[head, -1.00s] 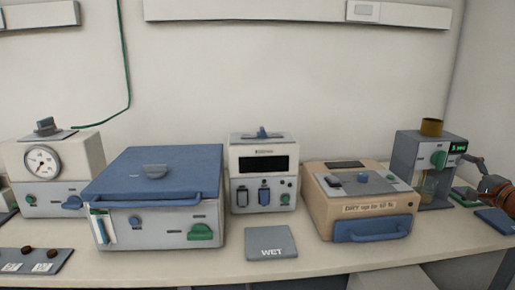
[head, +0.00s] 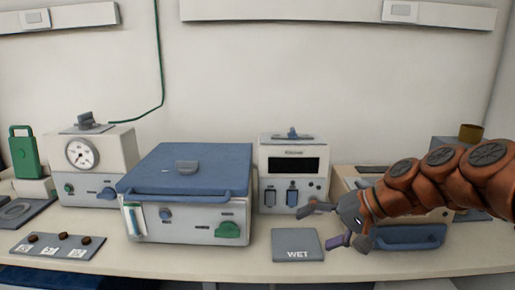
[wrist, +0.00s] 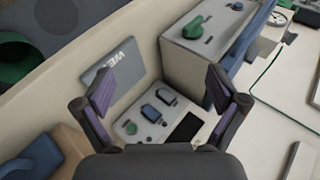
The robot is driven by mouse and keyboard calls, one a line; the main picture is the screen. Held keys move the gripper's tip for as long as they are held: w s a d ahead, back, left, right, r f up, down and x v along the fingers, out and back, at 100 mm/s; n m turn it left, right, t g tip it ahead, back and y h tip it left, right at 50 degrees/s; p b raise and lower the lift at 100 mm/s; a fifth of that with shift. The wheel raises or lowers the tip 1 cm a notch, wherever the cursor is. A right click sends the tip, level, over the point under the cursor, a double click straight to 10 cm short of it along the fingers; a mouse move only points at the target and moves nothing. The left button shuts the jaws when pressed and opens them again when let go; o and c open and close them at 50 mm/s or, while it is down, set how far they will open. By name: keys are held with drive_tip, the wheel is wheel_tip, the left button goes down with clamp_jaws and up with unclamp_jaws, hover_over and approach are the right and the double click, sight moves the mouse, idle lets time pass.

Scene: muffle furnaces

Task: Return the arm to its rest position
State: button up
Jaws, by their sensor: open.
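My orange arm reaches in from the right edge in the head view. My gripper (head: 326,226) is at its end, open and empty, in the air near the right side of the grey plate marked WET (head: 298,244). In the wrist view my gripper (wrist: 161,92) shows its two fingers spread apart with nothing between them. The WET plate (wrist: 122,62) and the small unit with the dark display (wrist: 186,128) lie beyond the fingers. My arm hides much of the tan furnace (head: 433,217) in the head view.
A blue-lidded furnace (head: 190,170) stands left of the display unit (head: 293,195). A gauge unit (head: 95,150), a green-handled object (head: 24,152) and a dark tray (head: 58,246) of small brown pieces are further left. A grey unit with a brass cup (head: 471,134) is partly hidden at right.

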drive_tip(key=s+a+f+n+g+h, duration=0.25)
drive_tip(key=s+f, duration=0.35)
drive_tip(key=s, duration=0.3)
drive_tip(key=s+d+f+g+h, duration=0.2)
drive_tip(key=s+d+f, duration=0.1)
drive_tip(key=s, duration=0.4)
drive_tip(key=s+d+f+g+h, duration=0.1)
drive_tip(key=s+d+f+h, duration=0.15)
drive_tip(key=s, duration=0.45)
drive_tip(key=s+d+f+g+h, duration=0.2)
drive_tip(key=s+f, duration=0.2)
drive_tip(key=s, duration=0.3)
wheel_tip(320, 180, up, 18)
drive_tip(key=t+p, duration=0.1)
drive_tip(key=p, duration=1.5)
drive_tip(key=shift+w+d+t+p, duration=0.15)
drive_tip(key=shift+w+t+p, duration=0.1)
drive_tip(key=shift+t+p, duration=0.15)
drive_tip(key=shift+f, duration=0.15)
